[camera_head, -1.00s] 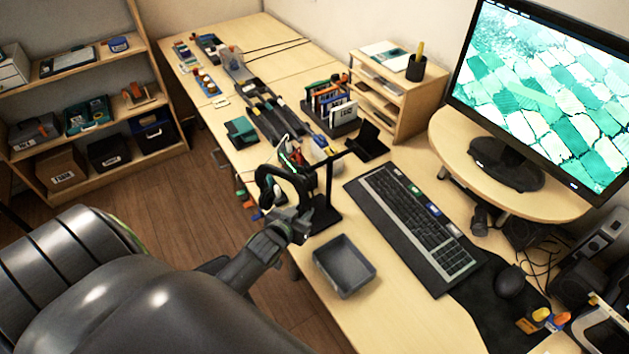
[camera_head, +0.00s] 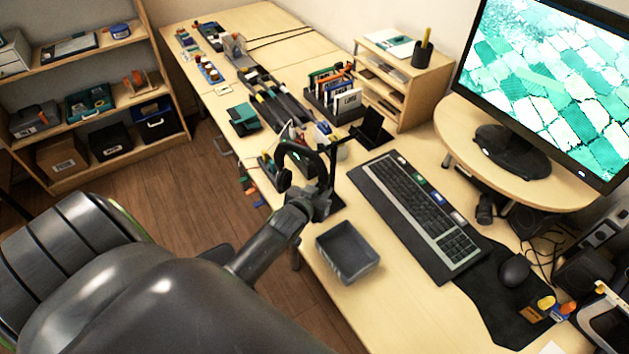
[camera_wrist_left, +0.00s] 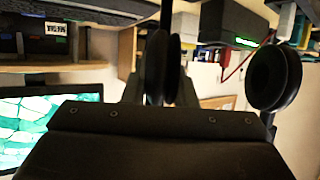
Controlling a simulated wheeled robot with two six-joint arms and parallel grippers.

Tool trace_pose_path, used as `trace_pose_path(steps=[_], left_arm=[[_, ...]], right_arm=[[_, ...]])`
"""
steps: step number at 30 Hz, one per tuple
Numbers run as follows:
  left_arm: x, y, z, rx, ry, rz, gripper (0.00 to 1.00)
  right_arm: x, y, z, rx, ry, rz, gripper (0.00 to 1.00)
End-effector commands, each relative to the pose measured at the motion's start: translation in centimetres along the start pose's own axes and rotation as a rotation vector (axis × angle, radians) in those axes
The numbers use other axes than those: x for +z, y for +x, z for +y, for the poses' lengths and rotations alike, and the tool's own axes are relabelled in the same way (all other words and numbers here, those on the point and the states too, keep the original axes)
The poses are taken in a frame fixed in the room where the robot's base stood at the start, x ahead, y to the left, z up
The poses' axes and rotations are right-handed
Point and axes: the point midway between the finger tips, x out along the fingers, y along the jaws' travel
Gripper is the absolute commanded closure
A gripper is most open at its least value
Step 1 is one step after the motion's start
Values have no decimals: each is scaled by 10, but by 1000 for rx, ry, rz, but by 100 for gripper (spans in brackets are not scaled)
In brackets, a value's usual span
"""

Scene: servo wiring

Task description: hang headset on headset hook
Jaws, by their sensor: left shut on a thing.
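The black headset (camera_head: 318,157) is held up at the front left edge of the desk, its band curving over the top. My left gripper (camera_head: 318,204) is shut on it from below. In the left wrist view the gripper (camera_wrist_left: 163,90) has one ear cup (camera_wrist_left: 173,65) between its fingers, and the other ear cup (camera_wrist_left: 275,78) hangs at the right. The black headset hook stand (camera_head: 333,165) is right behind the headset and largely hidden by it and my gripper. I cannot tell whether headset and hook touch. My right gripper is out of view.
A grey tray (camera_head: 347,250) lies just right of my gripper. Tools and a card rack (camera_head: 333,97) fill the desk behind. The monitor (camera_head: 545,90) stands at the right.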

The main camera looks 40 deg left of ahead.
Motion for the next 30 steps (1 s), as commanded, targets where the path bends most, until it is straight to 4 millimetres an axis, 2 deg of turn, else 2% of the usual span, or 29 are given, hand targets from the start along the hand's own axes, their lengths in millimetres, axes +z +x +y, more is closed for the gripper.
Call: trace_pose_path(steps=[22, 30], left_arm=[[-11, 38, 23, 2, 1, 3, 100], [-7, 49, 28, 1, 0, 1, 100]], right_arm=[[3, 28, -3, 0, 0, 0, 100], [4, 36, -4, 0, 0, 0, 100]])
